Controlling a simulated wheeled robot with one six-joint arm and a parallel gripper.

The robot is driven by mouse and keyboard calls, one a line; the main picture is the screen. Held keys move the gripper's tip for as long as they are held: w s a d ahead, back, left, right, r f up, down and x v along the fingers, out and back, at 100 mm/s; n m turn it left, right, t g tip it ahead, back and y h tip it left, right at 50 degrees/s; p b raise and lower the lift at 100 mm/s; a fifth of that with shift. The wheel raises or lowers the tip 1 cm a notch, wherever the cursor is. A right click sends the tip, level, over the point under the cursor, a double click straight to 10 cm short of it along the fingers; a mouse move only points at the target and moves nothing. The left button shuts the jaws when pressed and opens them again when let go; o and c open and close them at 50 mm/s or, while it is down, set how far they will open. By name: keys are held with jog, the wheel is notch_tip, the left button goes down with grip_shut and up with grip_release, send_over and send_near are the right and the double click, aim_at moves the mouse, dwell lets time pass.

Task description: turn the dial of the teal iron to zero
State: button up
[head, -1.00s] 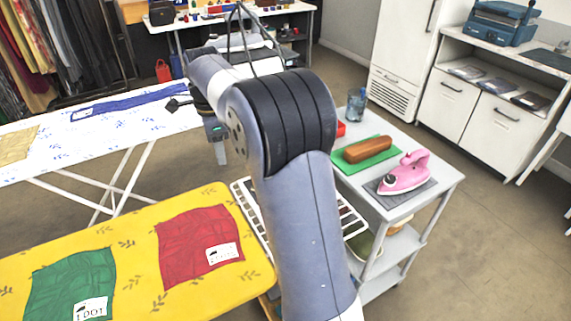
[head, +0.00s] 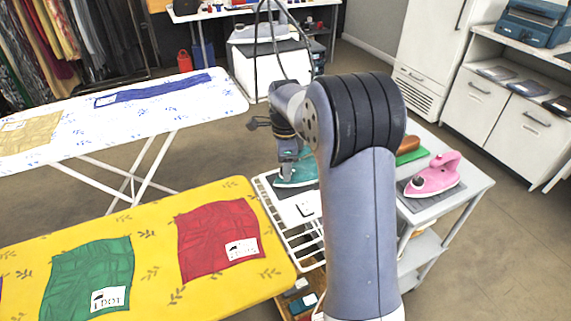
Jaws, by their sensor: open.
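The teal iron (head: 301,174) rests at the far end of the yellow ironing board, by the white wire rack (head: 284,218). My arm partly covers it, and its dial cannot be made out.
The yellow board (head: 150,220) holds a green and a red cloth. A white board (head: 60,140) stands behind. A grey trolley (head: 470,190) at right carries a pink iron (head: 435,175) and a brown item on a green mat. Floor between the boards is open.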

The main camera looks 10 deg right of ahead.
jog(key=shift+c, duration=0.2)
jog(key=c, duration=1)
jog(key=shift+o, duration=0.2)
jog(key=shift+r+n, duration=0.1)
jog(key=shift+n, duration=0.2)
jog(key=shift+r+n+p, duration=0.1)
jog(key=shift+n+p, duration=0.7)
jog(key=shift+n, duration=0.1)
jog(key=n+p, duration=0.1)
jog(key=n, duration=0.2)
jog(key=shift+n+p, duration=0.3)
jog(key=n+p, duration=0.1)
jog(key=n, duration=0.5)
jog(key=shift+p, duration=0.35)
